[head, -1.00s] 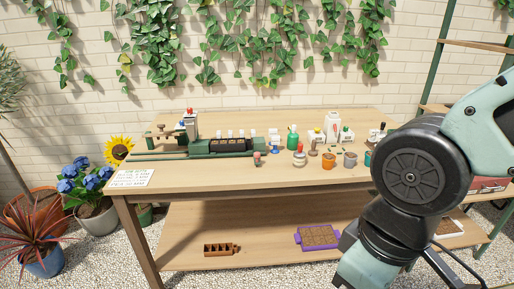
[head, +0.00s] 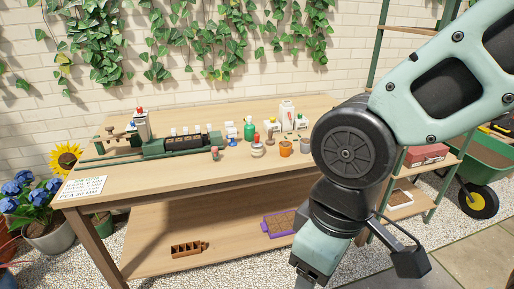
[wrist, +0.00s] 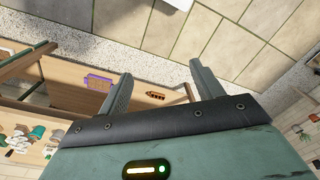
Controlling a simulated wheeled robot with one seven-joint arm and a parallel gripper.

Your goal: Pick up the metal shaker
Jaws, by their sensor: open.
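A small rounded silver pot with a red top (head: 257,149), which looks like the metal shaker, stands upright on the workbench, near the middle front in the head view. It is too small to be sure of its details. My gripper (wrist: 160,78) shows in the wrist view with its two fingers wide apart and nothing between them. It is away from the bench top and not touching the shaker. In the head view my arm stands to the right of the shaker, and the gripper's fingers cannot be made out there.
On the workbench (head: 110,177), an orange pot (head: 285,149), a green bottle (head: 248,129) and a pink-topped item (head: 214,154) stand close to the shaker. A green machine (head: 165,147) lies behind left. The lower shelf holds a purple tray (head: 277,224) and a brown tray (head: 187,249).

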